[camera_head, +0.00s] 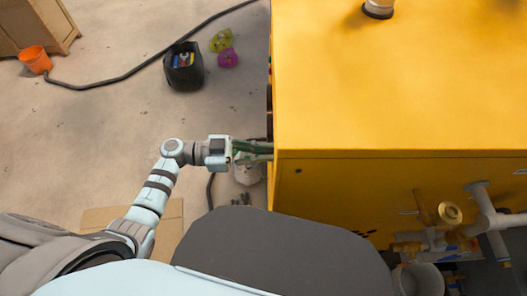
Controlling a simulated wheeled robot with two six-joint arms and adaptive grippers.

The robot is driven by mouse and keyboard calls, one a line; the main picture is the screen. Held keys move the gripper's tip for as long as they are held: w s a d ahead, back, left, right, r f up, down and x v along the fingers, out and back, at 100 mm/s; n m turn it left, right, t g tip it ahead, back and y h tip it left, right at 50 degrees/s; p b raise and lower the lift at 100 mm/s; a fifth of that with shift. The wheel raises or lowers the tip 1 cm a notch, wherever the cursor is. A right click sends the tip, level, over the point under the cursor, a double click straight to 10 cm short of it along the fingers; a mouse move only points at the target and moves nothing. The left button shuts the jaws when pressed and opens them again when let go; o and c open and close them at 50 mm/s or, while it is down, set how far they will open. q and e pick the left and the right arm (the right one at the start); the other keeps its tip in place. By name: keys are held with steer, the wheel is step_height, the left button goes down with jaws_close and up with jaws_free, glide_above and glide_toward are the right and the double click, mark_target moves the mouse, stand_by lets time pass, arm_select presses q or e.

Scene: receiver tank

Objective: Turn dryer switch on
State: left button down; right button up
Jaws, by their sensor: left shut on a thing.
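My left gripper (258,151) reaches rightward to the left side of the large yellow tank housing (400,90). Its fingers are close together, and their tips are at the housing's left edge. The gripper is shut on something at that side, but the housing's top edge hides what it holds. The dryer switch cannot be made out in this view. My right gripper is not in view.
Pipes with a brass valve (450,213) stick out of the housing's near face, above a grey bucket (418,280). The floor between is mostly clear.

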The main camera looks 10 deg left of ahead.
arm_select(q)
steer(key=shift+m, duration=0.3)
steer(key=m+b, duration=0.2)
steer(key=m, duration=0.3)
steer(key=m+b, duration=0.2)
steer(key=m, duration=0.4)
steer(key=m+b, duration=0.2)
steer(key=m, duration=0.4)
steer(key=shift+s+f+b, duration=0.2)
steer(key=shift+f+b, duration=0.1)
steer(key=c, duration=1.7)
jaws_free()
steer(key=v, duration=1.2)
